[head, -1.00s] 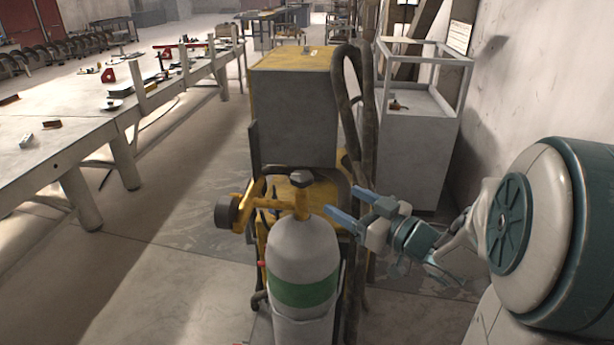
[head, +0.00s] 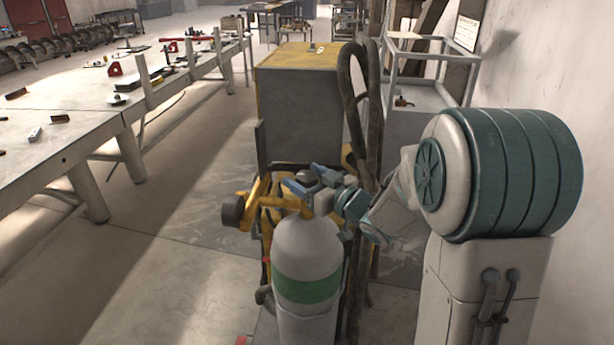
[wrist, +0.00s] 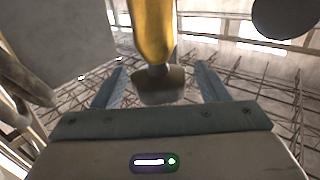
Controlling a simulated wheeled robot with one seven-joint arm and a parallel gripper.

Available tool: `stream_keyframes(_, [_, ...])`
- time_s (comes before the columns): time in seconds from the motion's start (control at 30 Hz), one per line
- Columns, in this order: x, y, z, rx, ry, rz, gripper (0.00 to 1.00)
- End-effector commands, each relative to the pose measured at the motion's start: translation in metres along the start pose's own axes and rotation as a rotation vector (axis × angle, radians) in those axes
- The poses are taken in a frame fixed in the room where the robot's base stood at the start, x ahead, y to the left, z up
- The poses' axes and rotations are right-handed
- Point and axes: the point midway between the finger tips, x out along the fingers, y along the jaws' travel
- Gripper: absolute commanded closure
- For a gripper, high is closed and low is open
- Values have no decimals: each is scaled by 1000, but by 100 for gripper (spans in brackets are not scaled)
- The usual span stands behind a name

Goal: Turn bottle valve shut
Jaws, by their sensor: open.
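The gas bottle (head: 306,255) stands upright in front of me, white with a green band. Its yellow valve body (head: 270,202) sits on top with a dark round gauge or fitting at the left. The dark valve knob (head: 308,178) is partly hidden by my gripper (head: 307,182) in the head view. In the wrist view, the knob (wrist: 160,88) is on the end of the yellow valve stem (wrist: 154,30). It lies between the two blue fingers of my gripper (wrist: 160,88), with a visible gap on each side. My gripper is open and not closed on it.
A yellow and grey cabinet (head: 300,105) stands behind the bottle, with dark hoses (head: 358,100) hanging at its right. A long workbench (head: 65,135) is at the left and a framed stand (head: 415,100) at the back right. The floor between bench and bottle is clear.

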Motion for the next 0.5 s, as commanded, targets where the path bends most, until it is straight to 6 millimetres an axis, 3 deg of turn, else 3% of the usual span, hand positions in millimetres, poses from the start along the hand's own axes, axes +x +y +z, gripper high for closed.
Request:
stream_keyframes(0.2, [0, 0, 0, 0, 0, 0, 32])
stream_keyframes(0.37, [0, 0, 0, 0, 0, 0, 74])
stream_keyframes(0.5, [0, 0, 0, 0, 0, 2, 76])
